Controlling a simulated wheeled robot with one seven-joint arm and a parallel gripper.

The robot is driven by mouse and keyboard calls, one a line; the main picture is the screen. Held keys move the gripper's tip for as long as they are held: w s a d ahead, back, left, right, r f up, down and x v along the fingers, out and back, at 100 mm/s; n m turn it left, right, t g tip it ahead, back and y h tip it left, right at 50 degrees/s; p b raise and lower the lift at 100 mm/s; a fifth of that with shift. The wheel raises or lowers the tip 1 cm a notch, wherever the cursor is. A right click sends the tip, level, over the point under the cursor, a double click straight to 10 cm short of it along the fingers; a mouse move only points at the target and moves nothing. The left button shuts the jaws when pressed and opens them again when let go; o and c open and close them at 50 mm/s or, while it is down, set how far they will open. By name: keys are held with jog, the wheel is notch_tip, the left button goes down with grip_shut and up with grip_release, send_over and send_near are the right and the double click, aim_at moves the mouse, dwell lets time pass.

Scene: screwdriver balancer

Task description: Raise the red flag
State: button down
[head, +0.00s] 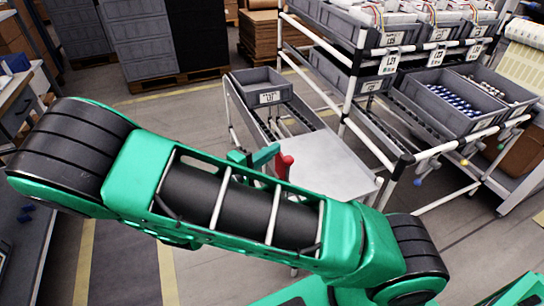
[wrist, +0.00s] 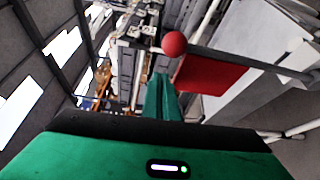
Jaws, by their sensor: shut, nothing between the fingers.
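The red flag (wrist: 210,76) shows in the wrist view as a flat red panel. A red ball (wrist: 174,44) is at its upper left. In the head view a small red piece (head: 284,164) stands beside the grey table, partly hidden by my arm; it looks like the same flag. My gripper (wrist: 162,88) is shut and empty, its green fingers just left of the flag in the wrist view. I cannot tell whether they touch it. In the head view my gripper (head: 262,156) shows just left of the red piece, its lower part hidden behind my arm.
A grey table (head: 325,165) stands right of the red piece, with a grey bin (head: 262,87) behind it. A rack with bins of parts (head: 455,98) fills the right side. Stacked grey crates (head: 142,35) stand at back left. Bare floor (head: 180,112) lies between.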

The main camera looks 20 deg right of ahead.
jog(key=v, duration=1)
jog(key=shift+w+a+f, duration=0.2)
jog(key=shift+a+f, duration=0.05)
jog(key=shift+f, duration=0.1)
